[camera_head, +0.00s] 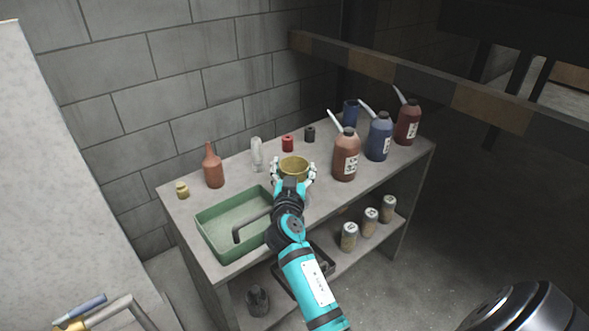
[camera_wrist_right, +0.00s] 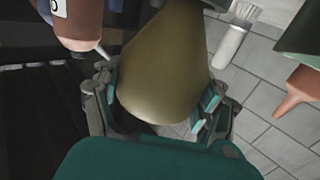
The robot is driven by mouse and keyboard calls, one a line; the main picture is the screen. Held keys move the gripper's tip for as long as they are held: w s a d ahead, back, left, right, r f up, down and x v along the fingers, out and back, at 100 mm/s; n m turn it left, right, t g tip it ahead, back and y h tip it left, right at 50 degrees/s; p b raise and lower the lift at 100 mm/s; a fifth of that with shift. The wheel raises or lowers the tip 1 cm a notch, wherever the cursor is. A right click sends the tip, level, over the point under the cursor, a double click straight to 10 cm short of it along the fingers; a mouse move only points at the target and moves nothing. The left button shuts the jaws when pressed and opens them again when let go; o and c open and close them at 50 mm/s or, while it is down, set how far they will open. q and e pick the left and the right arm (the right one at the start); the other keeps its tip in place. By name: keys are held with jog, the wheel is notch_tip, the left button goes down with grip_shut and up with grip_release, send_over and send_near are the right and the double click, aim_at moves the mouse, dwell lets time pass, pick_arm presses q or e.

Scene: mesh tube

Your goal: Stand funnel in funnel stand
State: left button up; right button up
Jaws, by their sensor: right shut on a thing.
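The olive-yellow funnel (camera_head: 294,167) is held over the grey table top (camera_head: 178,214), its wide open mouth facing up in the head view. My right gripper (camera_head: 294,174) is shut on it, with a finger on either side. In the right wrist view the funnel (camera_wrist_right: 165,65) fills the middle between the fingers, narrow toward the top of that view. Whether it touches the table is hard to tell. I cannot make out a funnel stand for certain; my arm hides part of the table. My left gripper is not in view.
A green tray (camera_head: 205,234) lies left of my arm. An orange-brown bottle (camera_head: 213,172) and a brush (camera_head: 257,155) stand behind. A brown spouted bottle (camera_head: 345,157) stands close on the right, with blue (camera_head: 378,138) and dark red (camera_head: 407,123) ones beyond.

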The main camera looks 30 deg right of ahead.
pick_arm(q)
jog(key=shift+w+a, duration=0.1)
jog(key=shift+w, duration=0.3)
pick_arm(e)
jog(key=shift+f, duration=0.15)
